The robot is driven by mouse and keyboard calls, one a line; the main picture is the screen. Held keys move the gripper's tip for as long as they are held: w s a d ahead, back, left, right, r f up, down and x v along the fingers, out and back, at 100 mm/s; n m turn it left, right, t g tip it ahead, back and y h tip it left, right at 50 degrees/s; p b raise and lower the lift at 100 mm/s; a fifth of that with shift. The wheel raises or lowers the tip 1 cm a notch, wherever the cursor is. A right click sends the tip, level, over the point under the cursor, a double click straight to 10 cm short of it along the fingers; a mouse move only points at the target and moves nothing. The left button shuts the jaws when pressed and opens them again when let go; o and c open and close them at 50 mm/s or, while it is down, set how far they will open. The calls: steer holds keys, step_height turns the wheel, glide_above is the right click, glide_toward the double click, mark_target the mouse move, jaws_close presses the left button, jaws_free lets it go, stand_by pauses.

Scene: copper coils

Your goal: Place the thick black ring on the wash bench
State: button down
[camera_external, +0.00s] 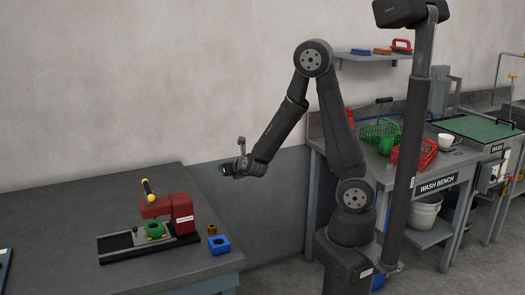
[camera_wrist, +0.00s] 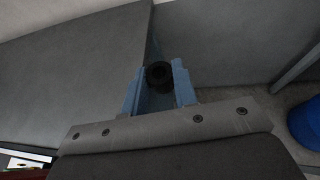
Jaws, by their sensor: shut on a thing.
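The thick black ring (camera_wrist: 158,74) shows in the wrist view between the two blue fingers of my gripper (camera_wrist: 158,88). My gripper is shut on it and holds it in the air. In the external view my gripper (camera_external: 226,170) is in the gap between the left table and the wash bench, above the floor; the ring is too small and dark to make out there. The wash bench (camera_external: 437,184) stands at the right, behind my arm, with its name on a front label.
The left table (camera_external: 60,222) carries a red press (camera_external: 180,212) with a green part, a copper-coloured piece (camera_external: 212,230) and a blue block (camera_external: 218,245). On the bench are a green basket (camera_external: 380,132), a red basket (camera_external: 424,153) and a white cup (camera_external: 446,139).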

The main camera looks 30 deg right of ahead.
steer(key=w+d+m+h, duration=0.2)
steer(key=w+d, duration=0.5)
steer(key=d, duration=0.6)
steer(key=w+d+m+h, duration=0.3)
steer(key=w+d, duration=0.4)
steer(key=d, duration=0.6)
steer(key=shift+d+f+g+h, duration=0.3)
steer(key=shift+d+h, duration=0.1)
steer(key=shift+w, duration=0.1)
